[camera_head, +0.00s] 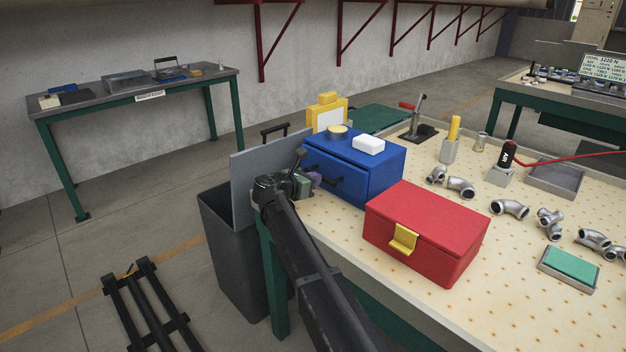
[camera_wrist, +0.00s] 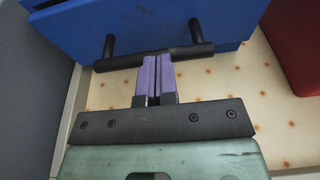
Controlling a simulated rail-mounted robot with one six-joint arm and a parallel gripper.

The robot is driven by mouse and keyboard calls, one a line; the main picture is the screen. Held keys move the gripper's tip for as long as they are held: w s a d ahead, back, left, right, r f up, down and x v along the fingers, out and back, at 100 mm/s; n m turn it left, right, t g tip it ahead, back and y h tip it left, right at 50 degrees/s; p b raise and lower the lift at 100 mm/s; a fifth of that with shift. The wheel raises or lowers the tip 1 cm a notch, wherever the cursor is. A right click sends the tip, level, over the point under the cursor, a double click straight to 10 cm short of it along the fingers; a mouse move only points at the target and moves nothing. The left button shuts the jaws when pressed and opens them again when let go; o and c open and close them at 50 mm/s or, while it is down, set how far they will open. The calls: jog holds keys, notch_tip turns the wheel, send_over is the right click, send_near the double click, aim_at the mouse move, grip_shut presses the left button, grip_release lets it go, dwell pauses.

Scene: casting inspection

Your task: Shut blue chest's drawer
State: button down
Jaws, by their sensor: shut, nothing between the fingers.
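The blue chest (camera_head: 375,178) stands at the near left end of the workbench. Its drawer front faces left and carries a black bar handle (camera_head: 326,176). The handle (camera_wrist: 190,52) also spans the upper part of the wrist view. My gripper (camera_head: 315,180) is at this front, its purple fingers together and empty. In the wrist view my gripper (camera_wrist: 158,57) has its fingertips at the middle of the handle bar; I cannot tell whether they touch it. I cannot tell how far the drawer stands out, as my arm and gripper partly cover the front.
On the chest lie a white block (camera_head: 368,145) and a round yellow-topped tin (camera_head: 338,132). A red box (camera_head: 425,235) with a yellow latch stands close in front. A grey panel (camera_head: 245,185) and dark bin (camera_head: 235,260) are left of the bench. Pipe fittings lie to the right.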

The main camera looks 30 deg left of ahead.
jog(key=p+v, duration=0.2)
jog(key=v, duration=1.1)
jog(key=shift+s+a, duration=0.2)
jog(key=shift+s, duration=0.05)
